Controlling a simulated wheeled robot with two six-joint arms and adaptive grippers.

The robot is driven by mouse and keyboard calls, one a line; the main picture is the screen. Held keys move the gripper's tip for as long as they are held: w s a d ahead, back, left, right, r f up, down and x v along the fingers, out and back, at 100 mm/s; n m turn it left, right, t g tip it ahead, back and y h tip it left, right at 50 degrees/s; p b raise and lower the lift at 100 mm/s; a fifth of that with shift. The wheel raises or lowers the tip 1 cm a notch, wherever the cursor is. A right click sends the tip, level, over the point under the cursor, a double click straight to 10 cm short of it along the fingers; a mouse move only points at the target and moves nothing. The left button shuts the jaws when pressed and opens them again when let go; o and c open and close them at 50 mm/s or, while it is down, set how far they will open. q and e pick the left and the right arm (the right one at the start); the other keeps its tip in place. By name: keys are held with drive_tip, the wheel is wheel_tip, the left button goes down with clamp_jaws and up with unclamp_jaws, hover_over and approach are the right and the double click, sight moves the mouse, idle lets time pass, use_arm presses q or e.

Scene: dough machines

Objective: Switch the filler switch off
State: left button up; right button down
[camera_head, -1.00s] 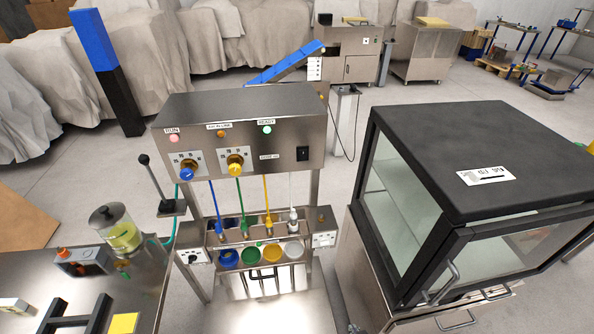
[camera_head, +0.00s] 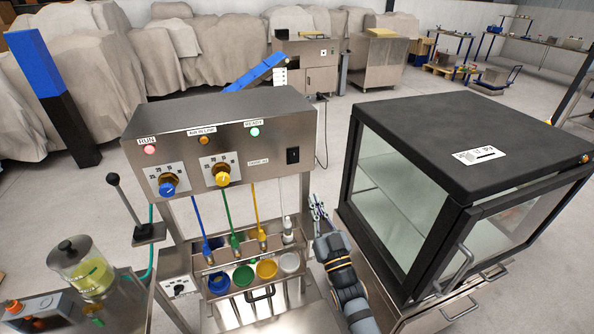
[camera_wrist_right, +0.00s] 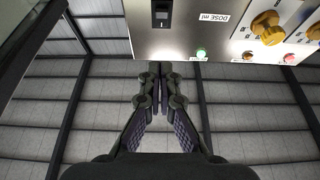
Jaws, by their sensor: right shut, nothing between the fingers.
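The filler machine's steel control box (camera_head: 225,115) carries a black rocker switch (camera_head: 293,155) at the right end of its front. The switch also shows at the top of the right wrist view (camera_wrist_right: 162,13), left of the dose label. Its on or off position is too small to tell. My right gripper (camera_head: 317,203) is shut and empty, below and slightly right of the switch, apart from it. In the right wrist view its closed fingers (camera_wrist_right: 160,72) point toward the box's edge, below the switch in the picture. My left gripper is not in view.
A black-framed glass cabinet (camera_head: 460,130) stands close to the right of my right arm. Coloured nozzles and cups (camera_head: 243,276) sit below the box. A black lever (camera_head: 130,205) and a clear jar (camera_head: 83,268) stand at the left.

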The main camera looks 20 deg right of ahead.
drive_tip(key=p, duration=0.4)
approach(294, 157)
wheel_tip(294, 157, up, 4)
drive_tip(key=w, duration=0.3)
drive_tip(key=w+f, duration=0.1)
drive_tip(key=shift+w+f+p, duration=0.1)
drive_tip(key=shift+w+p, duration=0.25)
drive_tip(key=shift+w+f, duration=0.25)
drive_tip(key=shift+w, duration=0.1)
